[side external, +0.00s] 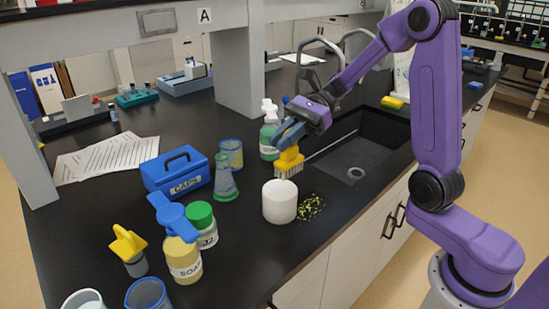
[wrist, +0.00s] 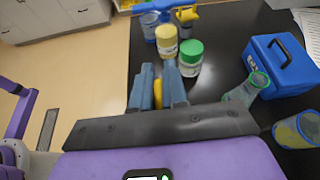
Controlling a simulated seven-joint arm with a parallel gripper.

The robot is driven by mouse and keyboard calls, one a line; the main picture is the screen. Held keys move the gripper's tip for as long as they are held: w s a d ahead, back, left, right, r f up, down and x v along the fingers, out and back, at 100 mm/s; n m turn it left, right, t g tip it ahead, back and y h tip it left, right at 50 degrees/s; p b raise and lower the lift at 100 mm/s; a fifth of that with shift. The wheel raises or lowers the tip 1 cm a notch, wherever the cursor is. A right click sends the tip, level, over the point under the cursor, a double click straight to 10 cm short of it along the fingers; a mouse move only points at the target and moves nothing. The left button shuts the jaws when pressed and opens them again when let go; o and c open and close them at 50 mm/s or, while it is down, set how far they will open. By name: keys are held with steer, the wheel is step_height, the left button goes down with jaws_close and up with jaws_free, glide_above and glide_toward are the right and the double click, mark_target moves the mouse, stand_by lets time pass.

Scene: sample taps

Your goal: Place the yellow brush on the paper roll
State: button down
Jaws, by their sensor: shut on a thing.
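The yellow brush (side external: 289,160) hangs from my gripper (side external: 289,137) in the side view, with its pale bristles pointing down. My gripper's blue fingers are shut on it. In the wrist view, a strip of the yellow brush (wrist: 158,95) shows between the fingers of my gripper (wrist: 159,84). The white paper roll (side external: 279,201) stands upright on the black counter. In the side view the brush is just above the roll's top in the picture; the exact gap and depth offset cannot be told. The paper roll is hidden in the wrist view.
A green speckled patch (side external: 311,207) lies right of the roll, near the counter's front edge. The sink (side external: 345,165) is behind it. A green flask (side external: 225,180), blue caps box (side external: 177,172), green-lidded jar (side external: 202,225) and soap jar (side external: 184,262) stand left.

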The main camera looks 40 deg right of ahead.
step_height(320, 180, down, 6)
steer(key=w, duration=0.2)
steer(key=shift+w+a, duration=0.25)
steer(key=shift+f, duration=0.1)
steer(key=c, duration=1.2)
jaws_free()
steer(key=shift+f, duration=0.1)
steer(key=shift+o, duration=0.2)
